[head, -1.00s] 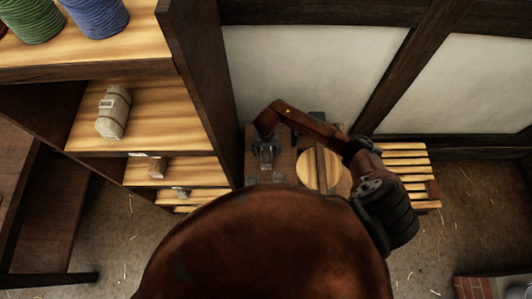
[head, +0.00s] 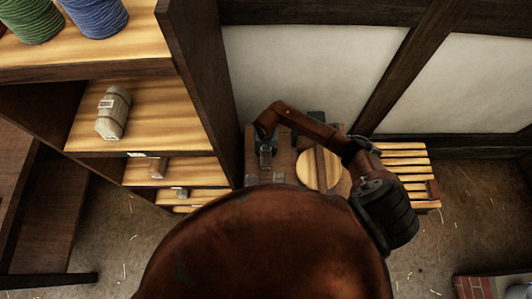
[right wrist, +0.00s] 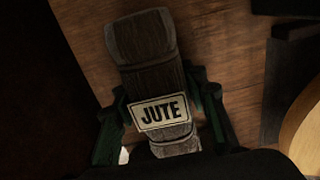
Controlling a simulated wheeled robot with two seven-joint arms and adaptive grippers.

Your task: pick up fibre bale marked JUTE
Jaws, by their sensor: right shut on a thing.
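The fibre bale marked JUTE (right wrist: 148,48) fills the middle of the right wrist view. It is a grey-brown, strapped block with a white label reading JUTE in black. My right gripper (right wrist: 160,116) is shut on it, with a dark green finger on each side. A wooden surface shows behind the bale. In the head view my right gripper (head: 265,155) points down over a brown wooden top beside the shelf unit; the bale is too small there to make out clearly. I cannot tell whether the bale touches the surface. My left gripper is not in view.
A shelf unit (head: 190,80) stands close on the left, with a pale wrapped bale (head: 112,114) and coloured spools (head: 96,14). A round wooden disc (head: 309,170) lies just right of the gripper. A slatted stand (head: 405,168) is farther right, and the wall is behind.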

